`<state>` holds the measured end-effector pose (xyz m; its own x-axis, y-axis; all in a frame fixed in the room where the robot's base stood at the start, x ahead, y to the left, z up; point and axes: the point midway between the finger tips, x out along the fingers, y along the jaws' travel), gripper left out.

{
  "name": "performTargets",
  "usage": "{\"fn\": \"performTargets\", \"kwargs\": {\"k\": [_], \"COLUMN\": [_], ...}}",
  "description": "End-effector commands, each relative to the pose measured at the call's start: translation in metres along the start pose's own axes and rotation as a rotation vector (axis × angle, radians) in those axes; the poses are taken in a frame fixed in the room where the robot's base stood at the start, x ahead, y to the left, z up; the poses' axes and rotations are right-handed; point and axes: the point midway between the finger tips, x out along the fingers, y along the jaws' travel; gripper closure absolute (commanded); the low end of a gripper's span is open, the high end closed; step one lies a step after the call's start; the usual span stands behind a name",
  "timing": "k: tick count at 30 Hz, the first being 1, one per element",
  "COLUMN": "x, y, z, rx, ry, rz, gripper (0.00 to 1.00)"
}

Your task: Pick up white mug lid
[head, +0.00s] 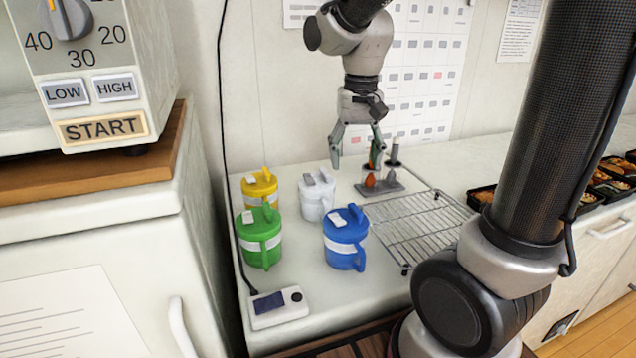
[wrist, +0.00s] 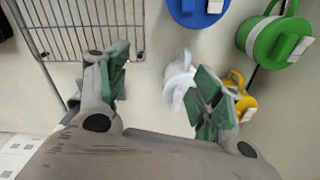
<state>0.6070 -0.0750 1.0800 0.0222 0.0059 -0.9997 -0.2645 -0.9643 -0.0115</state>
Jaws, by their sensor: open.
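The white mug (head: 313,208) stands upright on the counter with its white lid (head: 317,182) on top. The lid also shows in the wrist view (wrist: 177,82), partly hidden by the right finger. My gripper (head: 355,155) is open and empty. In the head view it hangs above the counter, to the right of the white lid and apart from it. In the wrist view the lid appears between the open fingers (wrist: 160,80), nearer the right one.
Yellow (head: 259,188), green (head: 258,240) and blue (head: 345,240) lidded mugs stand close around the white one. A wire rack (head: 420,228) lies to the right. A small grey holder (head: 380,188) with upright items is by my gripper. A scale-like box (head: 278,307) is in front.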

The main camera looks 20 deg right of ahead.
Motion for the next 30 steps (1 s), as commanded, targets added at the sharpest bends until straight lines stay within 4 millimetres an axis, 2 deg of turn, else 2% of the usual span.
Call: {"fn": "performTargets", "kwargs": {"k": [1, 3, 6, 9, 13, 16, 20, 30], "x": [0.009, 0.013, 0.013, -0.001, -0.005, -0.004, 0.005, 0.053], "y": [-0.019, -0.037, -0.054, -0.061, -0.061, -0.061, -0.06, -0.058], "z": [-0.019, -0.04, -0.063, -0.076, -0.077, -0.076, -0.076, -0.075], "rx": [0.13, 0.35, 0.662, 0.937, 1.182, 1.282, 1.319, 1.318], "ry": [-0.027, -0.037, -0.033, -0.011, -0.01, -0.01, -0.01, -0.011], "rz": [0.017, 0.03, 0.037, 0.017, 0.019, 0.023, 0.025, 0.027], "gripper": [0.34, 0.34, 0.34, 0.34, 0.34, 0.34, 0.34, 0.34]}}
